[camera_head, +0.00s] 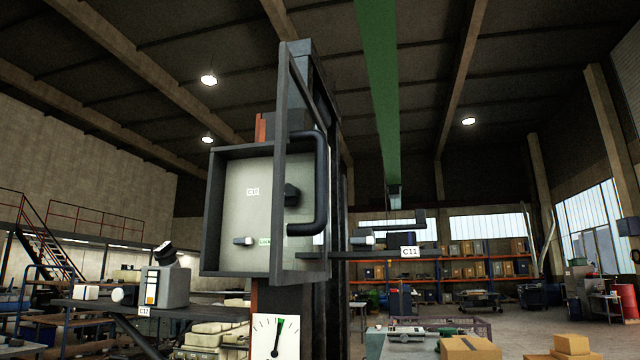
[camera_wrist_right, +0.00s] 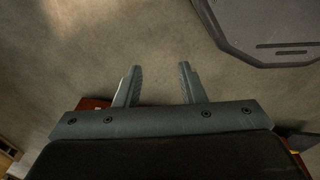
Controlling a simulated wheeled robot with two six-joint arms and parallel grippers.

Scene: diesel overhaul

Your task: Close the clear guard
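The clear guard (camera_head: 281,120) is a dark-framed panel on the grey box labelled C10 (camera_head: 208,215). It stands swung out from the right side of the box, seen nearly edge-on, leaving the box front uncovered. A thick dark bar handle (camera_head: 322,190) is on the guard. Inside the box are a dark knob (camera_head: 292,195) and a small light lever beside a green label. My right gripper (camera_wrist_right: 159,68) shows in the right wrist view, its two fingers apart with nothing between them, above bare floor. My left gripper is in neither view.
A shelf labelled C11 (camera_head: 385,254) with a lever sticks out right of the box. A grey device (camera_head: 166,288) stands on a shelf at the left. A dial gauge (camera_head: 275,337) is below the box. Cardboard boxes (camera_head: 470,347) are at the lower right.

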